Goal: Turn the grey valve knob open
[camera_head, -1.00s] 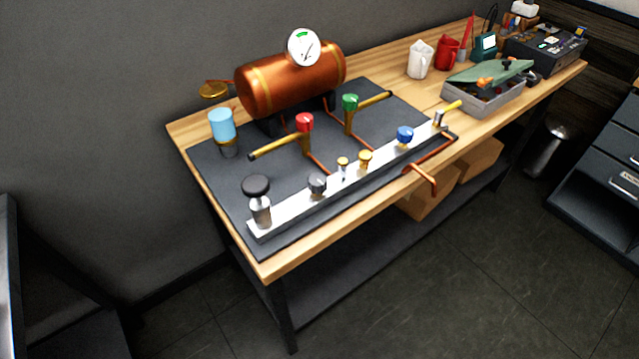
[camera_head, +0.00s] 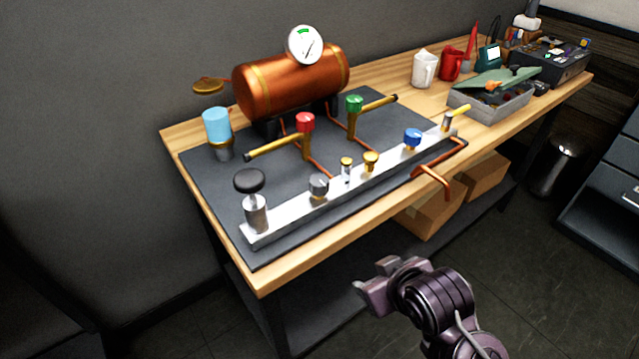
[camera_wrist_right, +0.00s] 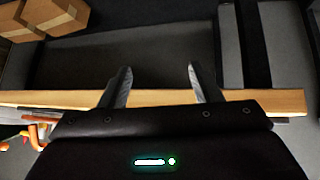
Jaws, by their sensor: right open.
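The grey valve knob (camera_head: 319,185) sits on the silver manifold bar (camera_head: 290,213), between the black-topped cylinder and the small brass fittings. It has a pale mark on its front. My right gripper (camera_head: 366,289) is in front of the table's front edge, below and to the right of the knob and well apart from it. In the right wrist view its two fingers (camera_wrist_right: 157,82) are spread with nothing between them, near the wooden table edge. The knob cannot be made out in that view. My left gripper is not in view.
The black-topped cylinder (camera_head: 254,205) stands left of the knob, and a blue knob (camera_head: 412,138) sits farther right. Red (camera_head: 305,121) and green (camera_head: 354,103) valves and a copper tank (camera_head: 290,82) stand behind. A copper pipe (camera_head: 433,179) overhangs the table edge (camera_head: 330,244).

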